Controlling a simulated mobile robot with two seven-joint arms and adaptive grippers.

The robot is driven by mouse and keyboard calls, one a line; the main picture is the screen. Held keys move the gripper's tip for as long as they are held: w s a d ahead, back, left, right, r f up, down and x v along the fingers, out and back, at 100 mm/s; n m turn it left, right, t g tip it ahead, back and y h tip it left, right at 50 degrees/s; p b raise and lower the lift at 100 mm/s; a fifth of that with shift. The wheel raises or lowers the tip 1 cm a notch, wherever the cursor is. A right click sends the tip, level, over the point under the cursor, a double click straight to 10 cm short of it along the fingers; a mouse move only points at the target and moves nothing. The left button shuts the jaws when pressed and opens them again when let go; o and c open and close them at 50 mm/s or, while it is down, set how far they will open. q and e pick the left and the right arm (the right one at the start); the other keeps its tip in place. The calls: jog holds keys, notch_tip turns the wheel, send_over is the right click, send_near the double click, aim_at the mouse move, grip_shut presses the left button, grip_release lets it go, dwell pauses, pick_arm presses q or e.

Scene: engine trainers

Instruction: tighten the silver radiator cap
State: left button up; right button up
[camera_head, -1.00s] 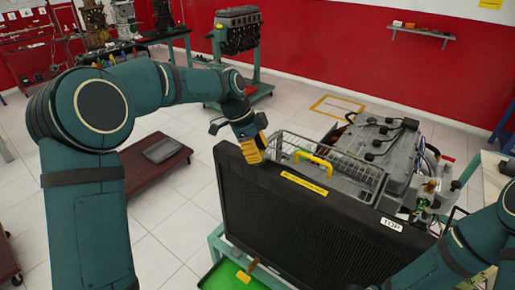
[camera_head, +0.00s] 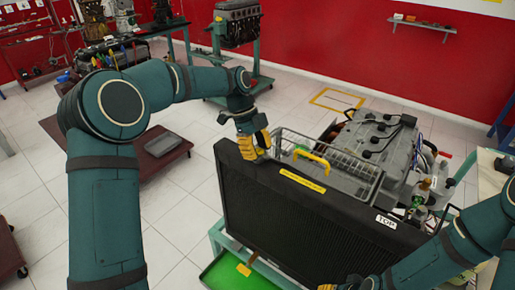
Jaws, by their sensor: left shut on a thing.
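The black radiator (camera_head: 315,222) stands upright at the front of the engine trainer, with a yellow label along its top edge. My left gripper (camera_head: 254,150) points down at the radiator's top left corner, its yellow fingers shut. The silver radiator cap cannot be made out; the fingers cover the spot at that corner where they are closed on it. My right arm comes in from the lower right in front of the radiator. Only the yellow and dark tip of my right gripper (camera_head: 328,287) shows at the bottom edge; its opening is cut off.
Behind the radiator are a wire basket guard (camera_head: 342,178) with a yellow handle (camera_head: 311,159) and the grey engine (camera_head: 372,140). A green tray (camera_head: 222,277) lies low at the front. A dark red cart (camera_head: 160,165) stands left, with open tiled floor around it.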

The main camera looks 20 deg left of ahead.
pick_arm(q)
jog(key=shift+s+f, duration=0.1)
jog(key=shift+f, duration=0.15)
jog(key=o, duration=1.3)
jog(key=shift+c, duration=0.2)
jog(key=shift+r, duration=0.1)
jog(key=shift+r, duration=0.15)
jog(key=shift+w+a+r, duration=0.1)
jog(key=shift+w+r, duration=0.1)
jog(key=shift+r, duration=0.1)
jog(key=v, duration=1.1)
jog(key=shift+s, duration=0.1)
